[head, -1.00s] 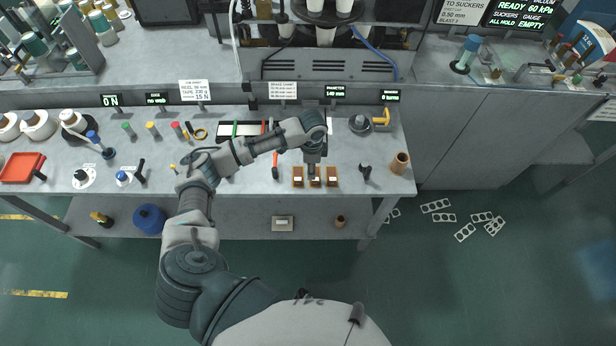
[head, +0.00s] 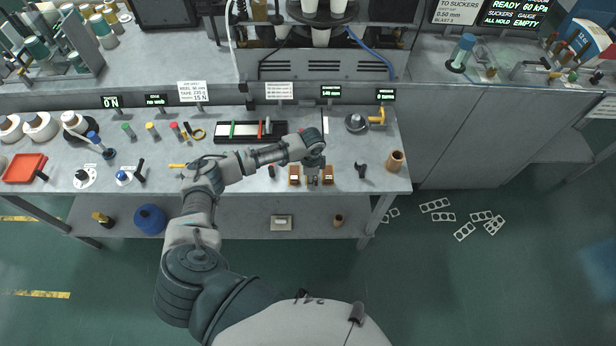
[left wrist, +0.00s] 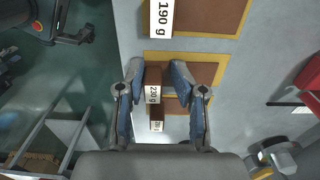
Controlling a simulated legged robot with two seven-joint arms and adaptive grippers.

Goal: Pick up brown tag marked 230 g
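The brown tag marked 230 g (left wrist: 152,90) is between the two fingers of my left gripper (left wrist: 156,72) in the left wrist view. The fingers stand on either side of it, with a narrow gap seeming to show at the right finger. In the head view my left gripper (head: 312,180) is over the middle of the row and hides most of that tag. A brown block stands on its left (head: 294,175) and another on its right (head: 328,175). A brown piece labelled 190 g (left wrist: 205,14) lies at the top of the wrist view. My right gripper is not seen.
The grey bench (head: 230,178) has its front edge just before the tags. A black tool (head: 361,170) and a brown cup (head: 395,161) stand to the right. A black tray (head: 237,131) lies behind my arm.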

